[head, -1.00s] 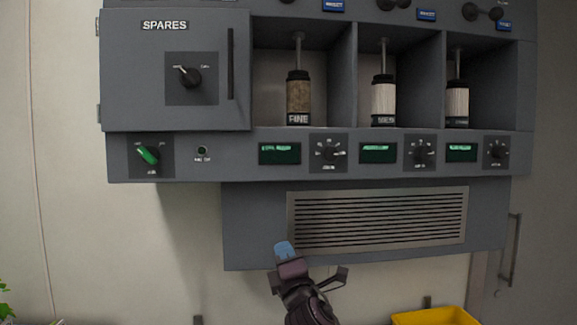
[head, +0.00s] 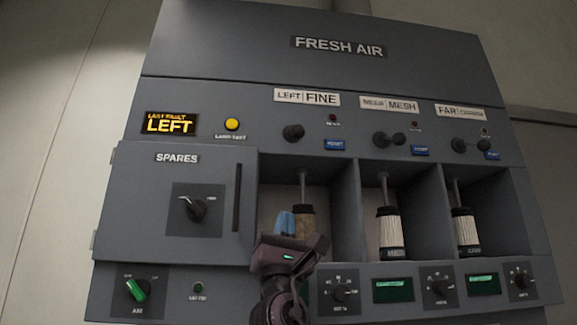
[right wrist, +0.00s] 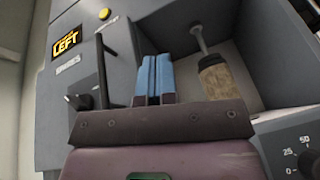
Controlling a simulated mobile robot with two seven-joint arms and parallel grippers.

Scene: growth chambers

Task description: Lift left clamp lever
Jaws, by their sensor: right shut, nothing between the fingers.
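The left clamp lever (head: 293,132) is a black knob-like handle below the LEFT FINE label (head: 307,97) in the head view. It looks shorter than the mesh and far levers, perhaps turned toward me. My right gripper (head: 284,222) is below it, in front of the left bay, with its blue fingers shut and empty. In the right wrist view the blue fingers (right wrist: 155,78) are pressed together and point up toward the bay. The fine filter (head: 304,224), a brown cylinder on a rod, is partly hidden behind my gripper. The lever is not clearly visible in the wrist view.
The SPARES door (head: 178,205) with its knob and bar handle is left of the bay. The mesh lever (head: 390,139), far lever (head: 471,145) and blue reset buttons (head: 335,145) line the panel above the bays. A lit LEFT display (head: 169,124) and a yellow button (head: 232,124) sit at upper left.

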